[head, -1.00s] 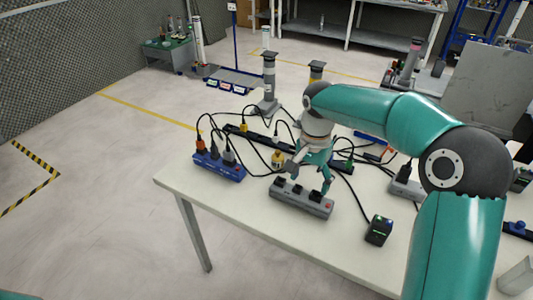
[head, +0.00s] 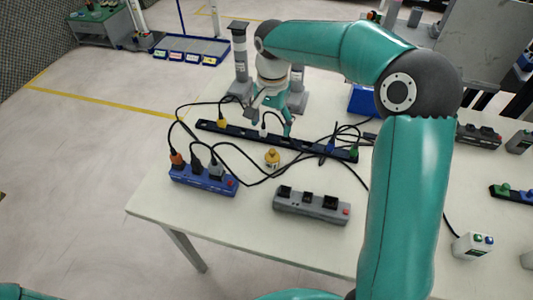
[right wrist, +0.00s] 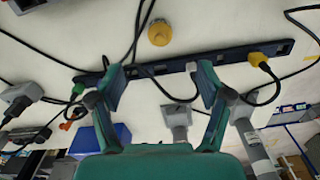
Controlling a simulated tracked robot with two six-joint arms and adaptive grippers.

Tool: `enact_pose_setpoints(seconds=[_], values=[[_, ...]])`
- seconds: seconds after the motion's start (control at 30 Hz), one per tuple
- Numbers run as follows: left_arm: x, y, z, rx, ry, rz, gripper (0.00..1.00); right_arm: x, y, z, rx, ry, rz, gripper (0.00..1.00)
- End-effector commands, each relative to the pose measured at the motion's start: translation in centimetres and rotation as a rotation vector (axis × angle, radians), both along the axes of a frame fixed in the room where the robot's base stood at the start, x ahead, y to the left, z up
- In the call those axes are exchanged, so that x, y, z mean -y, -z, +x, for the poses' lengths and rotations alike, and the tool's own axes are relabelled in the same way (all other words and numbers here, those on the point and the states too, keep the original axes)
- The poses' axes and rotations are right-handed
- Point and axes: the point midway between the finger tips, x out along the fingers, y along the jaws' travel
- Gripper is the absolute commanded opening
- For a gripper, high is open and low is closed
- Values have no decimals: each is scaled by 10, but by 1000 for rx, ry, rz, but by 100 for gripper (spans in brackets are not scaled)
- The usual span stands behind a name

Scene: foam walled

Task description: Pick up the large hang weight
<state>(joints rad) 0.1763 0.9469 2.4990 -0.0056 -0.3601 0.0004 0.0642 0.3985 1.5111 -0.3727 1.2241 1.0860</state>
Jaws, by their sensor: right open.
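A small yellow brass-coloured piece with a knob on top, which looks like the hang weight (head: 272,158), stands on the white table between the blue power strip and the long dark strip. It also shows at the top of the right wrist view (right wrist: 159,33). My right gripper (head: 271,119) is open and empty, pointing down over the long dark strip, on the far side of the weight. In the right wrist view its spread fingers (right wrist: 162,76) straddle part of that strip, and the weight lies beyond the fingertips, apart from them. My left gripper is out of view.
A blue power strip (head: 203,179) with plugs and a grey power strip (head: 312,204) lie in front. The long dark strip (head: 250,134) lies behind the weight, with black cables looping around. A grey column (head: 240,58) stands behind. The table's front left is clear.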

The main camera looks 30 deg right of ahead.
Motion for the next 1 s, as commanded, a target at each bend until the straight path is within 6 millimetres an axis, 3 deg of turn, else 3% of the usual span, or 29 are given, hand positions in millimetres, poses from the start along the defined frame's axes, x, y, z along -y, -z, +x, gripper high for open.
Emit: enact_pose_setpoints(seconds=[0.4, 0.77, 1.0], values=[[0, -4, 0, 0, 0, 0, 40, -3, 88, 7, -11, -8, 1, 78], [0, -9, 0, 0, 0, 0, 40, 3, 114, 7, -11, -6, 1, 78], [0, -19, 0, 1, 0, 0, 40, 13, 147, 7, -11, -6, 1, 78]])
